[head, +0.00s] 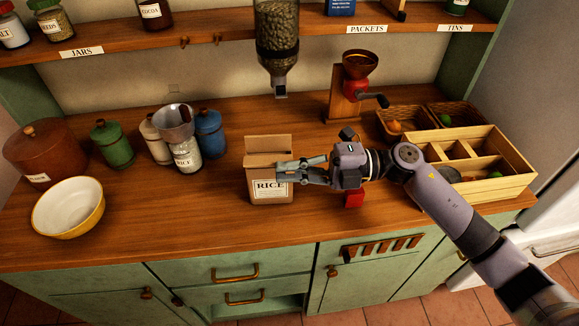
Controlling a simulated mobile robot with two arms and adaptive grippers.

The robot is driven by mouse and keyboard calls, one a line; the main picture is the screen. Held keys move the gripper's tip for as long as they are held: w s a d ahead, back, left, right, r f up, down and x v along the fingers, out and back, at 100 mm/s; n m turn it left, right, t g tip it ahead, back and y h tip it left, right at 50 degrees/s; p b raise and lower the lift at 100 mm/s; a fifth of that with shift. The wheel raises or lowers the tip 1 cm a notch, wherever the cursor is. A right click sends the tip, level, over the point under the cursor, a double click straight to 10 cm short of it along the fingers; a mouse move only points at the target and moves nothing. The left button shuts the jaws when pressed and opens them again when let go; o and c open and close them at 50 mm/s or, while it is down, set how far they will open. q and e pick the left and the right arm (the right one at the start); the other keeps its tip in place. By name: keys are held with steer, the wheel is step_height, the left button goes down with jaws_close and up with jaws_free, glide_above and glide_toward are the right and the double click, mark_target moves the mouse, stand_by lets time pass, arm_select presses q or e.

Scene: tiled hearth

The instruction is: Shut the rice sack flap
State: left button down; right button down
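The rice sack (270,189) is a tan, box-shaped paper bag with a RICE label, standing upright on the wooden counter. Its flap (268,143) stands up at the back of the top, so the sack is open. My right gripper (282,171) reaches in from the right, with its fingers across the upper front of the sack, just above the label. The fingers lie close together, and I cannot tell whether they are apart or touch the sack. They hide part of the sack's front and right side. My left gripper is not in view.
A glass hopper (277,40) hangs above and behind the sack. A red grinder (357,85) and a divided wooden crate (490,190) stand to the right.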

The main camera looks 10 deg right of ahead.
mark_target(288, 155)
steer(key=shift+w+r, duration=0.1)
steer(key=shift+r, duration=0.05)
stand_by(0.6)
steer(key=shift+w+r+m+p, duration=0.45)
steer(key=shift+m+p, duration=0.35)
steer(key=shift+p, duration=0.45)
steer(key=shift+w+r+m+p, duration=0.35)
steer(key=shift+m+p, duration=0.45)
steer(key=m+p, duration=0.1)
steer(key=w+m+p, duration=0.1)
steer(key=shift+w+d+r+m, duration=0.1)
steer(key=shift+w+r+m, duration=0.1)
steer(key=shift+w+m, duration=0.1)
steer(key=shift+w+m+p, duration=0.3)
steer(key=shift+m+p, duration=0.05)
steer(key=shift+m, duration=0.25)
steer(key=shift+f, duration=0.1)
